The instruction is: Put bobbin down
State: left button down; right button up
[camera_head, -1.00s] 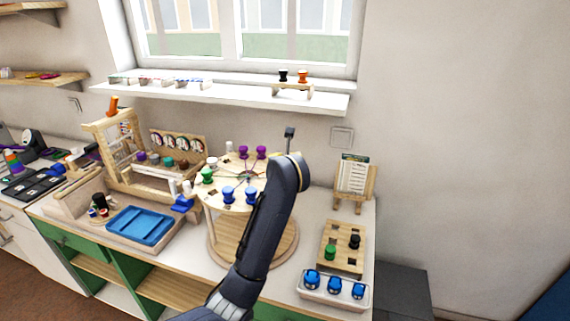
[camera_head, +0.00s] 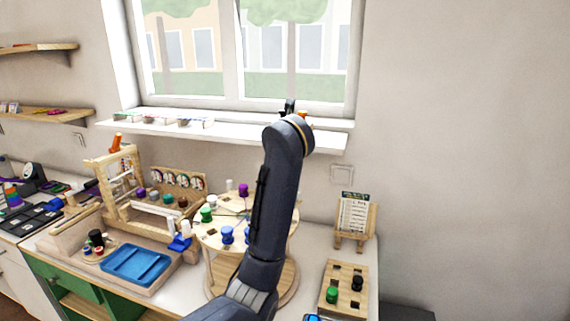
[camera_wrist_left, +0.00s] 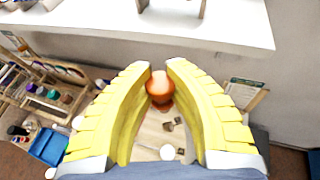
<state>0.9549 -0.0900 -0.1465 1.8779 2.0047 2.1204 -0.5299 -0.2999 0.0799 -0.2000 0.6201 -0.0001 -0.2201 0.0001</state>
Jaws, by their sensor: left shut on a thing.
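In the left wrist view, my left gripper (camera_wrist_left: 160,72) is shut on an orange bobbin (camera_wrist_left: 160,90), held between the yellow fingertips. The white window shelf (camera_wrist_left: 220,28) lies ahead, with a stand's legs (camera_wrist_left: 203,8) at the top edge. The round wooden board with holes (camera_wrist_left: 150,130) is below the bobbin. An orange thing (camera_head: 303,113) shows beside the wrist at the shelf, partly hidden. My right gripper is not in view.
The round board (camera_head: 208,238) carries green, blue and purple bobbins. A wooden block (camera_head: 345,275) with a green and a black bobbin is at the right, in front of a card easel (camera_head: 354,222). A blue tray (camera_head: 138,264) and wooden racks are at the left.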

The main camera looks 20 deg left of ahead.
pick_arm(q)
notch_tip(320, 180, up, 2)
jog(key=shift+s+d+f, duration=0.1)
jog(key=shift+d+f, duration=0.15)
jog(key=shift+f, duration=0.05)
jog(key=s+a+n+g+y, duration=0.8)
jog(key=s+a+n+y, duration=0.15)
jog(key=s+a, duration=0.7)
jog(key=shift+n, duration=0.45)
jog(key=f, duration=1.9)
jog(key=shift+w+a+f, duration=0.1)
jog(key=shift+w+a, duration=0.1)
jog(key=shift+a, duration=0.05)
jog(key=shift+f, duration=0.1)
jog(key=c, duration=1.4)
grip_release()
jog(key=shift+o, duration=0.2)
